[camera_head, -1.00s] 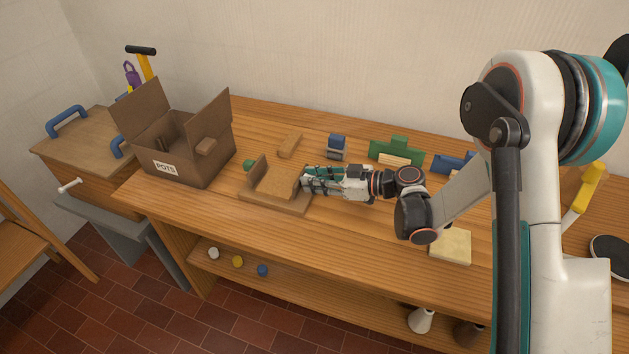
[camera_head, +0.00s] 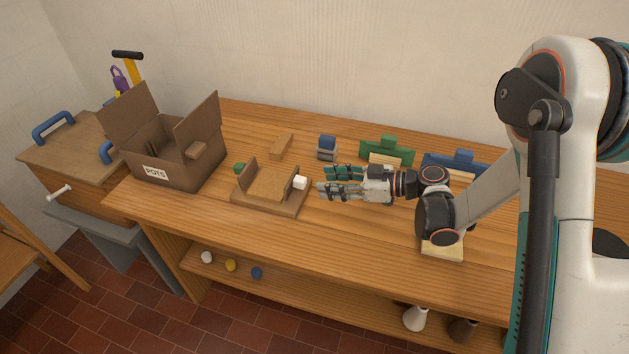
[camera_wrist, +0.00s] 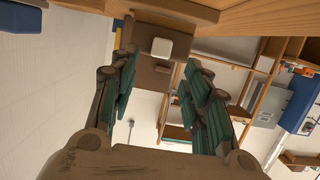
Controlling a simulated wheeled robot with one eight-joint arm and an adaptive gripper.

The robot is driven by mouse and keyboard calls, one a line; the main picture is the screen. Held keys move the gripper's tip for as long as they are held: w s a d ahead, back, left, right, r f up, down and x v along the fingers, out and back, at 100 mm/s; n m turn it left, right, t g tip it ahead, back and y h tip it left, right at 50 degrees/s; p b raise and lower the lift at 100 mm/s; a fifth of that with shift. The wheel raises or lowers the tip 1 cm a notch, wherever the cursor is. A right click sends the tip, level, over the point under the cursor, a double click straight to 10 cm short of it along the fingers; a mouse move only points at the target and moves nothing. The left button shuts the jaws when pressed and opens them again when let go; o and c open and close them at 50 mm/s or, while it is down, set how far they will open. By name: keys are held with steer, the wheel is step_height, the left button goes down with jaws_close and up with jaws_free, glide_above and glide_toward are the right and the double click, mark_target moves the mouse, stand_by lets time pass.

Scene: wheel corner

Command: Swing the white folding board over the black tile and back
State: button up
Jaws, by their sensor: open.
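A wooden fixture (camera_head: 263,205) with a flat base and a short upright at its left end stands on the bench, left of my gripper. A white cube-shaped piece (camera_head: 300,183) sits at its right end; a white rounded square (camera_wrist: 161,48) also shows between the fingers in the wrist view. My gripper (camera_head: 321,186) is open and empty, lying level just right of the white piece with a small gap. In the wrist view, my gripper (camera_wrist: 160,62) has its fingers apart. I cannot make out a white folding board or a black tile.
An open cardboard box (camera_head: 172,160) stands at left. Behind are a wooden block (camera_head: 281,147), a blue-grey block (camera_head: 327,148), a green holder (camera_head: 387,152) and a blue holder (camera_head: 455,163). A pale yellow square (camera_head: 442,248) lies near the front edge. Bench front below my gripper is clear.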

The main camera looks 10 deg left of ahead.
steer(key=shift+v, duration=2.4)
steer(key=s+d+r+m+t+h, duration=0.3)
steer(key=s+d+r+m+h, duration=0.35)
steer(key=d+r+m, duration=0.3)
steer(key=s+d+r+m+t+h, duration=0.2)
steer(key=s+d+r+m+h, duration=0.2)
steer(key=s+d, duration=1.1)
steer(key=s+m+h, duration=0.1)
steer(key=m+h, duration=0.2)
steer(key=h, duration=0.1)
steer(key=shift+d+t, duration=0.2)
steer(key=shift+t, duration=0.2)
steer(key=shift+a+f+m+h, duration=0.1)
steer(key=shift+m+h, duration=0.15)
